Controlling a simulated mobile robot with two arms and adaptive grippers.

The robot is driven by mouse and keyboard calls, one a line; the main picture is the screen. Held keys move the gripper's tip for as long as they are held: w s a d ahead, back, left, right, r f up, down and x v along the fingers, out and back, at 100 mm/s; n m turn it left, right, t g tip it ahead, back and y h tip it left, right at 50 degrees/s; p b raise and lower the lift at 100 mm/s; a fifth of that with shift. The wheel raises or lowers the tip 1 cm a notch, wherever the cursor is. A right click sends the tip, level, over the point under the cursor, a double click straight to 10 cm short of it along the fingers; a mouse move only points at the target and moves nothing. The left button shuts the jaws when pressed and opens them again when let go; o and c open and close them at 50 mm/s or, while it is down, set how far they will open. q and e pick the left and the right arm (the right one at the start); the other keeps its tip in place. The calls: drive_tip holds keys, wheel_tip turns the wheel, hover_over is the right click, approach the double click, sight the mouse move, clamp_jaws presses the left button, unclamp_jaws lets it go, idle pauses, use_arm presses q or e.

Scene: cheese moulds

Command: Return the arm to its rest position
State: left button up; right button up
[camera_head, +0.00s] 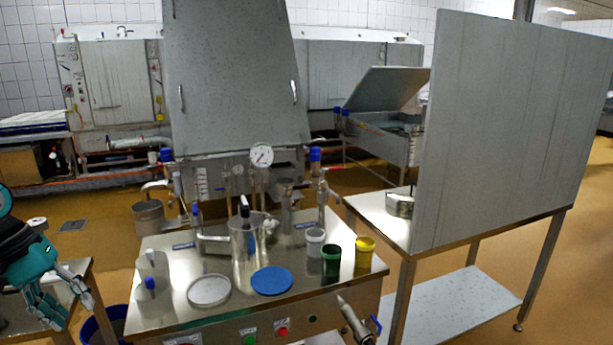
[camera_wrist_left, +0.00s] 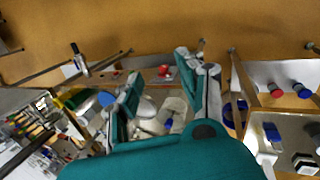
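My left gripper (camera_head: 66,298) is at the left edge of the head view, with its teal and grey fingers pointing down over a small metal side table (camera_head: 84,268). In the left wrist view its two fingers (camera_wrist_left: 158,70) stand apart with nothing held between them. It is to the left of the main steel table (camera_head: 185,262) and apart from the things on it. My right gripper is not in view.
The main table holds a metal jug (camera_head: 243,245), a white disc (camera_head: 209,290), a blue disc (camera_head: 272,280), and white, green and yellow cups (camera_head: 365,250). A blue bucket (camera_head: 98,328) stands on the floor between the tables. A tall grey panel (camera_head: 510,130) stands at right.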

use_arm(q)
drive_tip(key=w+d+f+n+t+h, duration=0.3)
drive_tip(key=w+d+f+n+h, duration=0.2)
drive_tip(key=d+f+n, duration=0.35)
drive_tip(key=w+d+f+n+t+h, duration=0.3)
drive_tip(key=w+d+f+n+h, duration=0.25)
drive_tip(key=d+f+n, duration=0.35)
drive_tip(key=s+a+f+n+t+y, duration=0.1)
drive_tip(key=a+f+n+t+y, duration=0.15)
drive_tip(key=f+n, duration=0.75)
drive_tip(key=a+f+n+t+y, duration=0.2)
drive_tip(key=f+n+t+y, duration=0.2)
drive_tip(key=f+n, duration=0.55)
drive_tip(key=s+a+f+n+g+y, duration=0.2)
drive_tip(key=s+f+n+g+y, duration=0.3)
drive_tip(key=s+f+n, duration=1.5)
drive_tip(key=s+d+f+n+g+y, duration=0.1)
drive_tip(key=s+f, duration=0.3)
drive_tip(key=s, duration=0.6)
drive_tip(key=s+d+f+n+g, duration=0.3)
drive_tip(key=s+f+n+g, duration=0.1)
drive_tip(key=s, duration=0.7)
drive_tip(key=s+d+f+n+g+y, duration=0.1)
drive_tip(key=s+f, duration=0.4)
drive_tip(key=s, duration=0.6)
drive_tip(key=shift+d+f+n+g+y, duration=0.3)
drive_tip(key=shift+d+f+n+g, duration=0.1)
drive_tip(key=shift+d+n+g, duration=0.35)
